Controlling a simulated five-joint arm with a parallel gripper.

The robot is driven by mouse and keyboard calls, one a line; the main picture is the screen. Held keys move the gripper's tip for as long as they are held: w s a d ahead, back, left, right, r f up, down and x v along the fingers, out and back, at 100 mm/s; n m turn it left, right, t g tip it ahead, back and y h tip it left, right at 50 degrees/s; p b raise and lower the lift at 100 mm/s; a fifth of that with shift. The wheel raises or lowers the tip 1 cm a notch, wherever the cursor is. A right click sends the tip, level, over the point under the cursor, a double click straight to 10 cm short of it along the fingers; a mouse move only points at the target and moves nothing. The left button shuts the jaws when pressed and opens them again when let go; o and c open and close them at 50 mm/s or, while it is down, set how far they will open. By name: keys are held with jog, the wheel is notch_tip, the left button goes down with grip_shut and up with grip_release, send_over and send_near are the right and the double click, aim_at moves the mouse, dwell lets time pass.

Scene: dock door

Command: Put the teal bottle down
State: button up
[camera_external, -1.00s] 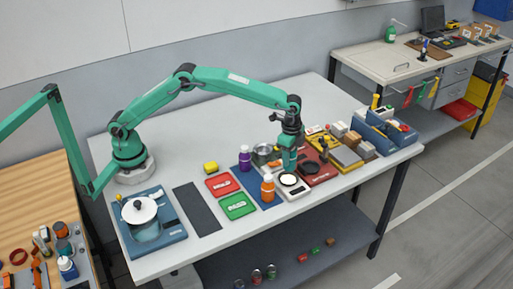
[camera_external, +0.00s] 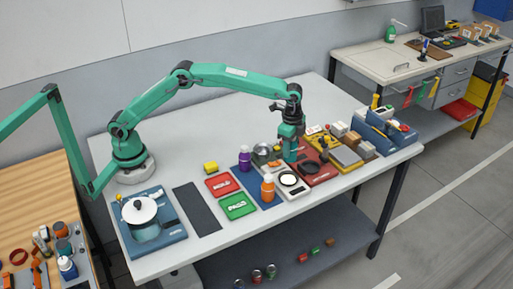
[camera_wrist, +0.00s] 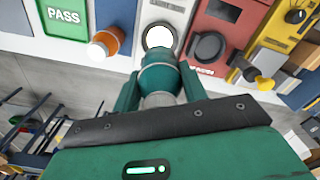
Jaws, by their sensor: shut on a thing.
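The teal bottle (camera_wrist: 160,80) is between the two fingers of my gripper (camera_wrist: 158,92) in the wrist view, and the gripper is shut on it. In the external view my gripper (camera_external: 291,131) points down with the teal bottle (camera_external: 289,152) below it, roughly upright. The bottle shows just behind the white scale with a round pan (camera_external: 288,180), left of the dark red station (camera_external: 312,172). I cannot tell whether its base touches anything.
An orange bottle (camera_external: 268,187) and a purple bottle (camera_external: 244,158) stand on a blue mat to the left. A green PASS tray (camera_external: 237,206) and a red tray (camera_external: 219,184) lie further left. A metal bowl (camera_external: 262,152) is close by. The table's back is clear.

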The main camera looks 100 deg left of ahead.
jog(key=shift+s+d+r, duration=0.1)
jog(key=shift+s+d, duration=0.05)
jog(key=shift+d, duration=0.4)
jog(key=s+d+f, duration=0.1)
jog(key=s+d, duration=2.1)
jog(key=shift+d, duration=0.4)
jog(key=shift+f, duration=0.1)
send_over(237, 205)
notch_tip(237, 205, down, 7)
jog(key=shift+f, duration=2)
